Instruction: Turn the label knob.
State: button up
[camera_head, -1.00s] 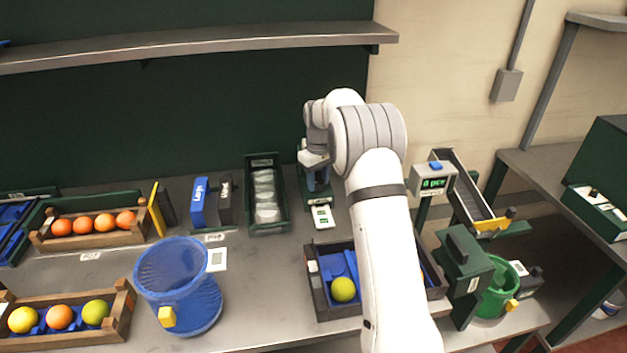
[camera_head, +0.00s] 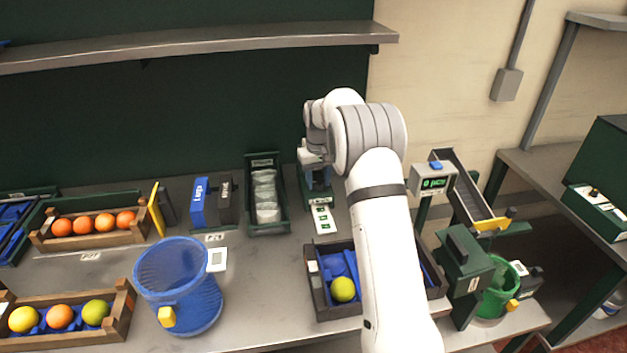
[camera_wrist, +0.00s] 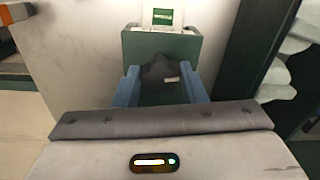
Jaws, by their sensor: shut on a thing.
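The label printer (camera_head: 320,201) is a dark green box at the back middle of the bench. My gripper (camera_wrist: 161,84) is shut on the knob, one blue finger on each side. In the head view, my gripper (camera_head: 318,182) is partly hidden by my own arm.
A green tray of clear packets (camera_head: 250,215) stands just left of the printer. A dark crate (camera_head: 318,290) with a yellow-green fruit lies in front. A blue basket (camera_head: 180,285) and wooden trays of fruit are at left. A counter display (camera_head: 433,181) stands at right.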

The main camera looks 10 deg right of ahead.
aim_at(318, 182)
jog(key=shift+s+f+m, duration=0.2)
jog(key=shift+f+m, duration=0.05)
jog(key=shift+m, duration=0.25)
dwell(2.4)
jog(key=o, duration=1)
jog(key=shift+r, duration=0.15)
jog(key=shift+w, duration=0.1)
jog(key=shift+r, duration=0.2)
jog(key=shift+r, duration=0.35)
notch_tip(318, 182, up, 7)
jog(key=shift+f+b, duration=0.1)
jog(key=shift+b, duration=0.3)
